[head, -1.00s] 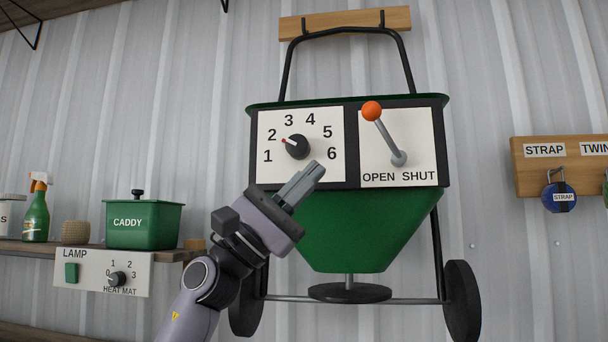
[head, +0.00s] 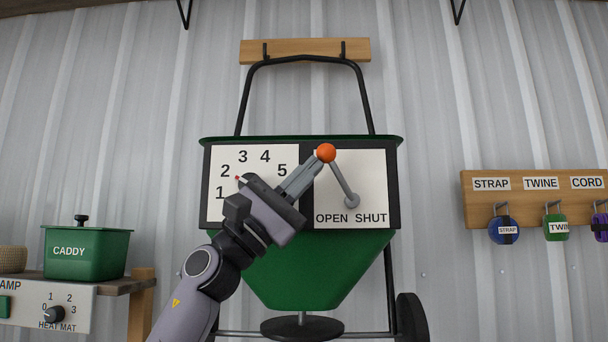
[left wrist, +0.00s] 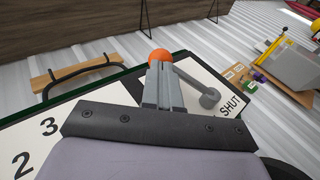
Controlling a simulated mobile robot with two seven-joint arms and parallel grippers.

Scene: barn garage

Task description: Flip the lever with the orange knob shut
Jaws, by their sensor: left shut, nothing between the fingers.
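The lever (head: 341,180) is a grey rod pivoting on a white panel marked OPEN on the left and SHUT on the right. It leans up and left, toward the OPEN side, with an orange knob (head: 326,153) at its top. My left gripper (head: 316,164) is shut and empty, its fingertips at the left and lower side of the knob. In the left wrist view the orange knob (left wrist: 160,56) shows just beyond the fingertips, partly hidden by them. Whether they touch it I cannot tell. My right gripper is not in view.
The panel is on a green spreader (head: 318,270) hung from a wooden rail (head: 305,50). A numbered dial plate (head: 226,158) is left of the lever, partly behind my arm. A green caddy (head: 85,254) stands on a shelf at left. A strap rack (head: 480,207) is at right.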

